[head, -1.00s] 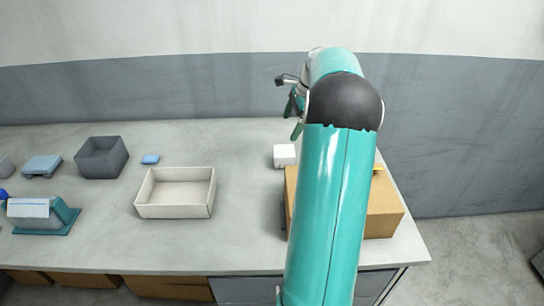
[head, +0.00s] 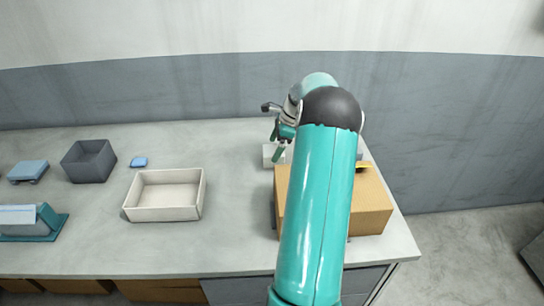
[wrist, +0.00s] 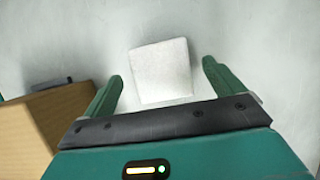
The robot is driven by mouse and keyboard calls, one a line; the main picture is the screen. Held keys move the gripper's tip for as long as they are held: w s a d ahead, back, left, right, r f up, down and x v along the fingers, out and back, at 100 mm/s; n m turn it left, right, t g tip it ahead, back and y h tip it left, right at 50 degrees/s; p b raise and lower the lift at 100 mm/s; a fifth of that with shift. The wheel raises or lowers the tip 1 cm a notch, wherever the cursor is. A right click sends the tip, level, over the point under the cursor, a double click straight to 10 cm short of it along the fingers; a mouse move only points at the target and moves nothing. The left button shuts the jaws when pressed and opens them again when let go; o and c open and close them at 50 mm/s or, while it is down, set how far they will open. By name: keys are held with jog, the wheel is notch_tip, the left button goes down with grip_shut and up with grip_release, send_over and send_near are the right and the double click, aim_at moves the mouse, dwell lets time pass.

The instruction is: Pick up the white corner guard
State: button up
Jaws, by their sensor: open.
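The white corner guard (wrist: 162,72) shows in the wrist view as a pale, block-like shape on the grey table, just ahead of the jaws and roughly between the fingers. In the head view the white guard (head: 269,156) is partly covered by my gripper. My gripper (wrist: 160,75) is open, with one green finger to each side of the guard and nothing held. In the head view my gripper (head: 277,142) hangs over the guard at the back of the table. I cannot tell how far above the table the fingertips are.
A cardboard box (head: 370,205) stands close on the right of the guard, partly behind my arm; the box also shows at lower left in the wrist view (wrist: 35,125). A cream tray (head: 165,214), a dark grey bin (head: 90,165) and a small blue block (head: 139,162) lie to the left.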

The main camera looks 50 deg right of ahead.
aim_at(272, 150)
jog(key=x, duration=0.4)
jog(key=shift+w+a+f, duration=0.1)
jog(key=shift+w+f, duration=0.05)
jog(key=shift+f, duration=0.15)
jog(key=shift+c, duration=0.2)
jog(key=c, duration=1)
